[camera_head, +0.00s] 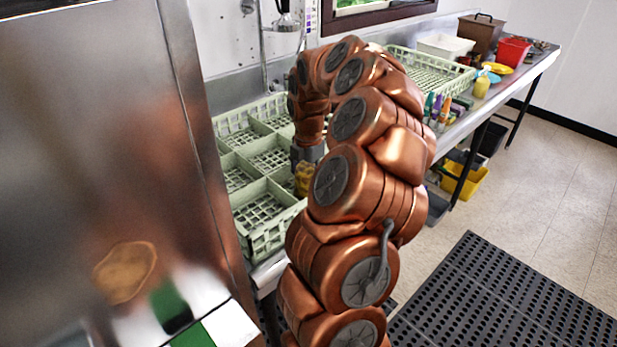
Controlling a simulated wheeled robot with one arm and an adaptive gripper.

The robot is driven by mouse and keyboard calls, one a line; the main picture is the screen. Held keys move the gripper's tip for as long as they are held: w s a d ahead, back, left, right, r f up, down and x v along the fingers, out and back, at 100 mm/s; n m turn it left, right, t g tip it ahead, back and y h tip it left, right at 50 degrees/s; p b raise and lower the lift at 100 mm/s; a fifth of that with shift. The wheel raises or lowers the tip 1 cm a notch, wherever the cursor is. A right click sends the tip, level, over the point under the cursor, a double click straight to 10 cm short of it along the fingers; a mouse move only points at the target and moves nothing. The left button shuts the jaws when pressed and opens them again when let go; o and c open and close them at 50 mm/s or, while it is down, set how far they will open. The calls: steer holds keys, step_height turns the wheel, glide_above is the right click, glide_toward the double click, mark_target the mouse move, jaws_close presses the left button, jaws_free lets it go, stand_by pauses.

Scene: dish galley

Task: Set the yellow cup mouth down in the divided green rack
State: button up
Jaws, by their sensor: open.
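The divided pale green rack (268,236) sits on the steel counter at the left, with several open square compartments. My gripper (304,163) points down over the rack's right side. My arm partly covers it, and its fingertips are hard to make out. A small yellow patch (304,180) shows right at the gripper's end, inside the rack's outline. It looks like part of the yellow cup, but its mouth and tilt cannot be made out. I cannot tell whether the gripper touches it. The rack's right part is hidden behind my arm.
A second green rack (432,72) stands farther along the counter, near a white bin (446,46), a red container (513,52) and a yellow bottle (481,86). Several colored bottles stand by the counter's front edge. A tall steel panel (90,130) borders the left.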

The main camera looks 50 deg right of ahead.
step_height(320, 180, up, 11)
steer(key=shift+f+b, duration=0.1)
steer(key=shift+b, duration=0.65)
steer(key=shift+r, duration=0.7)
